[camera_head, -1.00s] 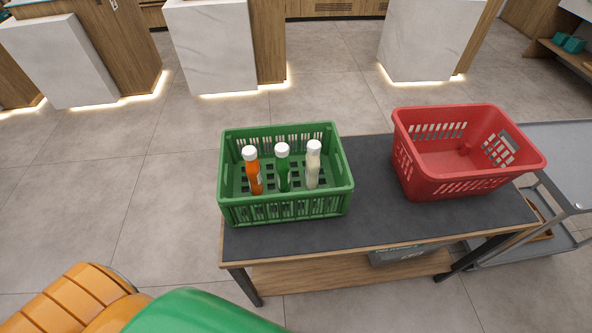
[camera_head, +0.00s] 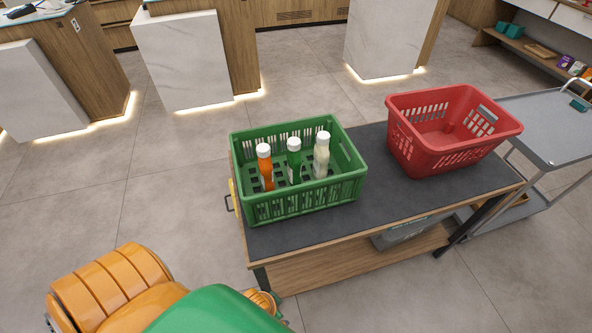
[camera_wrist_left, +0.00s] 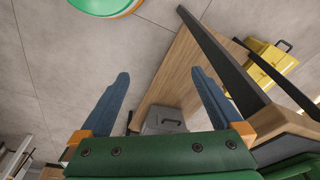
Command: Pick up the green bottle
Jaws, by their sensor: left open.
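The green bottle (camera_head: 293,163) has a white cap and stands upright in a green crate (camera_head: 300,206) on the table. An orange bottle (camera_head: 266,169) stands to its left and a cream-white bottle (camera_head: 321,158) to its right in the same crate. The crate wall partly hides their lower parts. In the left wrist view my left gripper (camera_wrist_left: 168,90) is open and empty, with its two blue-grey fingers apart. It is away from the bottles, with floor and the table's wooden lower shelf beyond it. My right gripper is not in view.
The table's dark top (camera_head: 372,197) is bare between the crate and a red basket (camera_head: 450,163). A grey cart (camera_head: 545,130) stands to the right. A grey box (camera_head: 408,233) is under the table. Floor is open to the left.

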